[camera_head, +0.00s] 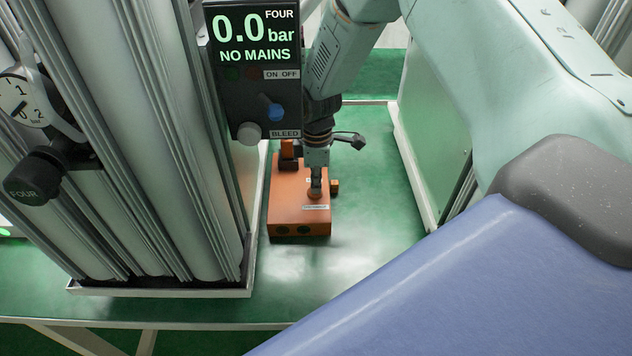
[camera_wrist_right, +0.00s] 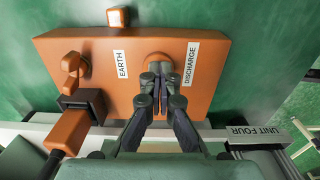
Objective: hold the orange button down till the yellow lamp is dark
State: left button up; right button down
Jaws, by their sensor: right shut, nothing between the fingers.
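An orange box (camera_head: 290,212) stands on the green surface; it fills much of the right wrist view (camera_wrist_right: 205,92). Its round orange button (camera_wrist_right: 158,60) sits beside the "DISCHARGE" label, partly hidden by my fingers. My right gripper (camera_head: 316,190) is shut and empty, pointing down with its fingertips at the button. In the right wrist view the fingertips (camera_wrist_right: 160,88) overlap the button's near edge; I cannot tell how far it is pressed. A small amber block (camera_head: 334,186) is on the box's side; I cannot tell whether it is the lamp. No yellow glow shows. My left gripper is out of view.
A dark display unit (camera_head: 253,90) reading 0.0 bar and NO MAINS hangs left of my right arm. Tall grey columns (camera_head: 150,150) stand left of the box. An orange plug (camera_wrist_right: 68,132) is at the box's end. A pale frame edge (camera_head: 412,165) runs to the right.

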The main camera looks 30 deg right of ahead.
jog(key=shift+s+f, duration=0.35)
jog(key=shift+s, duration=0.1)
jog(key=r, duration=0.2)
jog(key=w+r, duration=0.1)
jog(key=r, duration=0.1)
jog(key=shift+r, duration=0.25)
notch_tip(320, 180, up, 8)
jog(key=shift+s+r, duration=0.2)
jog(key=shift+s, duration=0.05)
jog(key=shift+w+f, duration=0.15)
jog(key=shift+w, duration=0.05)
dwell(0.3)
